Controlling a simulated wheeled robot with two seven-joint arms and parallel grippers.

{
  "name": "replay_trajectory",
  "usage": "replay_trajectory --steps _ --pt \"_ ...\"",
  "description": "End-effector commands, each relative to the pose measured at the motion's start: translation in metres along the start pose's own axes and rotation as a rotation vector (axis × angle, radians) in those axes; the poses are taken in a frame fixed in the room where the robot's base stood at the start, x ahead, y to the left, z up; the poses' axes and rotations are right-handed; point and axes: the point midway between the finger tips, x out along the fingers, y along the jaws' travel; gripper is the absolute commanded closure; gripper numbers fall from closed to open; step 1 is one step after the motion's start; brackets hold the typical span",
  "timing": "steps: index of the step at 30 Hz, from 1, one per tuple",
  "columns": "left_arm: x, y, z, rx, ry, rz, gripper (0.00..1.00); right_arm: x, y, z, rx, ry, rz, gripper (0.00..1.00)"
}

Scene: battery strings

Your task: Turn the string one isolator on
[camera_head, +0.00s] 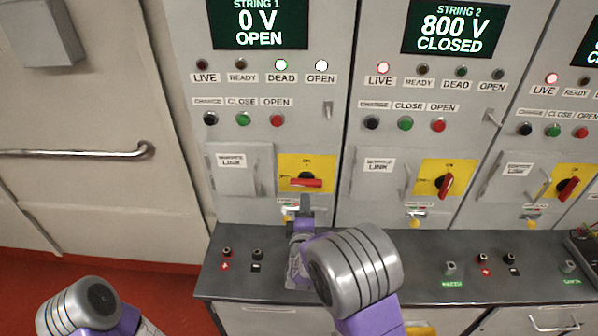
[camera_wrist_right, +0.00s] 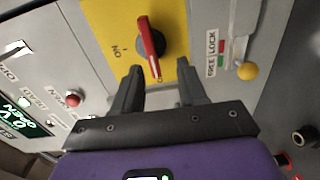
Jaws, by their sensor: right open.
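The string one isolator is a red handle (camera_head: 306,183) on a yellow plate (camera_head: 288,165), lying horizontally under the String 1 display (camera_head: 258,22), which reads 0 V OPEN. In the right wrist view the red handle (camera_wrist_right: 150,45) points down toward the gap between my fingers. My right gripper (camera_head: 305,203) is just below the plate, open and empty; its two dark fingers (camera_wrist_right: 160,72) are spread on either side of the handle's end. I cannot tell whether they touch it. A FREE/LOCK slider with a yellow knob (camera_wrist_right: 248,70) is beside the plate. My left gripper is outside the view.
String 1 has its DEAD lamp (camera_head: 281,65) and OPEN lamp lit. The String 2 isolator (camera_head: 446,186) is turned more upright, and its display (camera_head: 454,27) reads 800 V CLOSED. A grey ledge (camera_head: 420,285) with terminals runs below. A closed service link door (camera_head: 236,180) is left of the isolator.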

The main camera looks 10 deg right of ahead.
Motion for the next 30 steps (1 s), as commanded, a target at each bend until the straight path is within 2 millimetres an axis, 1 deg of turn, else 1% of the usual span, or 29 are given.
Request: replay_trajectory --steps 1,5,12,18,23,29,30 --pt "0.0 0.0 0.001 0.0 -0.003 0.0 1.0 0.001 0.005 -0.001 -0.012 -0.003 0.014 0.58" --pt "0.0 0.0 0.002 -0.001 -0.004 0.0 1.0 0.011 0.009 -0.001 -0.023 -0.007 0.025 0.58" --pt "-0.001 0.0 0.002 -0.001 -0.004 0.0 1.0 0.048 0.008 0.0 -0.022 -0.006 0.021 0.58" --pt "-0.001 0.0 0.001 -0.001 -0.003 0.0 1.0 0.069 0.008 -0.001 -0.022 -0.004 0.02 0.58" --pt "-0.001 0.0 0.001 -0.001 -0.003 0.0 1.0 0.075 0.008 -0.001 -0.021 -0.003 0.019 0.58" --pt "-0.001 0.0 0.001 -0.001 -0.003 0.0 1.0 0.076 0.008 -0.001 -0.021 -0.003 0.019 0.58" --pt "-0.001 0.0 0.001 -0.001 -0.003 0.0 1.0 0.076 0.008 -0.001 -0.021 -0.003 0.019 0.6"
